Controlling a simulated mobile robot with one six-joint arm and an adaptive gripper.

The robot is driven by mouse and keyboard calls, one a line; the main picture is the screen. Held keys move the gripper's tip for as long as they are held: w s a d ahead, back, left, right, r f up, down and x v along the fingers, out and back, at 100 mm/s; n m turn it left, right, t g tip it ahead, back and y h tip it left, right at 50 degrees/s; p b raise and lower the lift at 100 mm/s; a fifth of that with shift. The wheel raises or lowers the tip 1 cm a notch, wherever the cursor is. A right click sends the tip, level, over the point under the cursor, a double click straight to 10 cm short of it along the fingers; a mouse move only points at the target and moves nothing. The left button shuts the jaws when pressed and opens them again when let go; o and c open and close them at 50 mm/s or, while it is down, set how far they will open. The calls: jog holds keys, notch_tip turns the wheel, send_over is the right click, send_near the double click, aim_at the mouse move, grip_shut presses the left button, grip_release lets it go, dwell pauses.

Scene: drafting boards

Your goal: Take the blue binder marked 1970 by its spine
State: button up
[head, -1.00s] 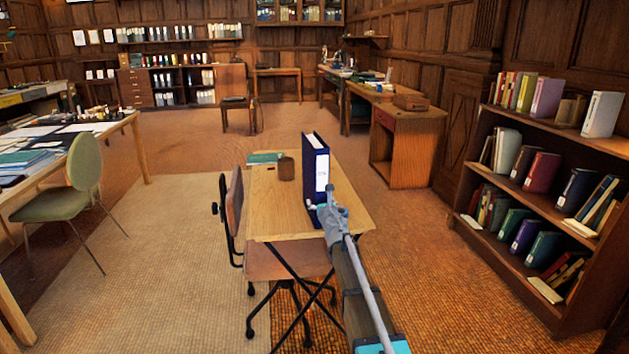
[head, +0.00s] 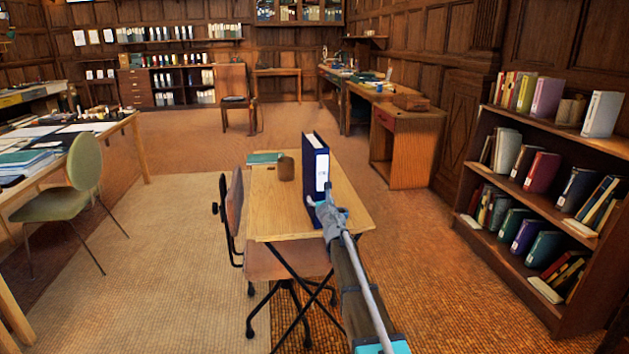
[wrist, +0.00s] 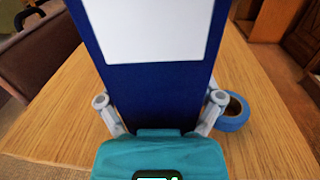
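The blue binder (head: 317,165) stands upright on the small wooden table, its spine with a white label (head: 322,172) facing me. The year on the label is too small to read. In the wrist view the binder's spine (wrist: 155,80) fills the middle, with the lower part of its label above. My gripper (head: 327,199) is at the lower part of the spine. In the wrist view my gripper (wrist: 160,99) has its fingers spread, one along each side of the spine. Contact with the sides is hard to judge. The binder's foot is hidden behind the gripper.
The table (head: 275,220) also holds a brown cup (head: 286,168), a green book (head: 264,158) and a blue tape roll (wrist: 235,112), close right of the gripper. A chair (head: 232,210) stands at its left. A bookshelf (head: 540,205) is at right.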

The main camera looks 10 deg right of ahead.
aim_at(322, 178)
jog(key=c, duration=0.6)
jog(key=shift+r, duration=0.1)
notch_tip(322, 178, up, 3)
jog(key=p, duration=0.3)
jog(key=s+r+p, duration=0.2)
jog(key=r+p, duration=0.1)
jog(key=s+r+p, duration=0.3)
jog(key=shift+d+r, duration=0.15)
jog(key=shift+c, duration=0.2)
jog(key=s+r+p, duration=0.3)
jog(key=s+p, duration=0.1)
jog(key=s, duration=0.5)
jog(key=shift+d+r, duration=0.25)
jog(key=shift+d, duration=0.05)
